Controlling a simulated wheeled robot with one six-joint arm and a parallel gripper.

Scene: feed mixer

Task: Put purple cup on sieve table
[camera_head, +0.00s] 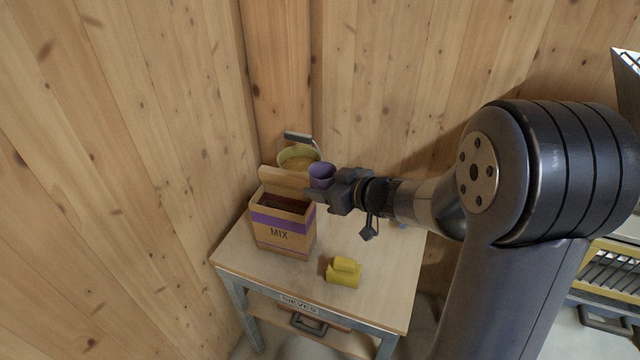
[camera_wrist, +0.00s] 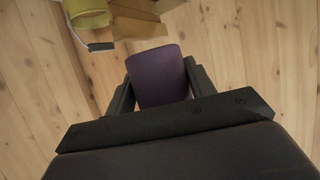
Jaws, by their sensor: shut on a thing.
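The purple cup (camera_head: 321,175) is held in my gripper (camera_head: 316,190), above the back of the table marked SIEVES (camera_head: 385,285). In the wrist view the purple cup (camera_wrist: 160,76) sits between the two fingers of my gripper (camera_wrist: 158,88), which is shut on it. In the head view the cup is close to the back right of the box marked MIX and in front of the yellow-green pail. I cannot tell the exact height of the cup above the tabletop.
The open MIX box (camera_head: 284,222) stands on the table's left. A yellow-green pail (camera_head: 298,158) with a handle is behind it. A yellow object (camera_head: 343,272) lies near the front middle. Bare tabletop shows around it. Wooden walls (camera_head: 280,60) close the corner behind.

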